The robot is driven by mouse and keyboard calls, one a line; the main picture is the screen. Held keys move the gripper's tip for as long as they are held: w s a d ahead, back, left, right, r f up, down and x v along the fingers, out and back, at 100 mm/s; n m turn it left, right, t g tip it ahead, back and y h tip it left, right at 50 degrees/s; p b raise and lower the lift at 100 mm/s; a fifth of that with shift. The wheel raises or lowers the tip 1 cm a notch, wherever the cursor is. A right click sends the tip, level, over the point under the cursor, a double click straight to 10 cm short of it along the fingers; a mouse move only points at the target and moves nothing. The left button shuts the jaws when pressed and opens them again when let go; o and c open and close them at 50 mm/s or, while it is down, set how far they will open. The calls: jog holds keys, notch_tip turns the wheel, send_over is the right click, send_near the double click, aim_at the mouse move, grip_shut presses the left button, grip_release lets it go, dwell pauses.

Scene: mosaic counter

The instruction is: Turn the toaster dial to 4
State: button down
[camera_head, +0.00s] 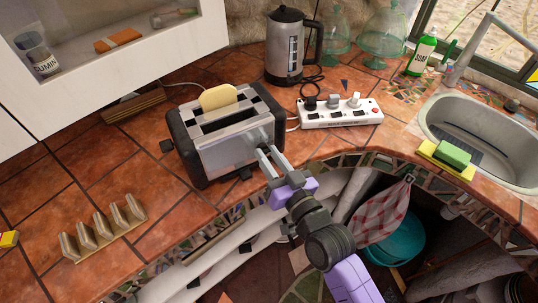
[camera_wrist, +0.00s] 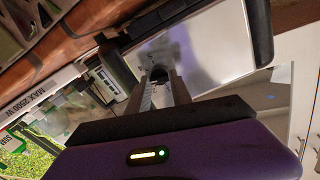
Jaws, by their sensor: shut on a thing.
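The silver and black toaster (camera_head: 222,158) stands on the tiled counter, with a slice of bread (camera_head: 218,98) in its far slot. My gripper (camera_head: 266,151) reaches the toaster's right end from the front. In the wrist view, the toaster's shiny metal face (camera_wrist: 222,50) fills the upper middle. There my gripper's fingers (camera_wrist: 167,78) are closed around a small dark dial (camera_wrist: 158,73) on that face.
A toast rack (camera_head: 104,232) stands at the front left. A sink (camera_head: 480,125) with a sponge (camera_head: 453,154) beside it is at the right. The counter left of the toaster is mostly clear.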

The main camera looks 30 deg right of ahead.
jog(key=m, duration=0.5)
jog(key=shift+m+p, duration=0.3)
dwell(0.5)
jog(key=c, duration=1.1)
grip_release()
jog(key=shift+c, duration=0.2)
jog(key=s+b, duration=0.2)
jog(key=s, duration=0.5)
jog(key=shift+s+d, duration=0.15)
jog(key=shift+s, duration=0.25)
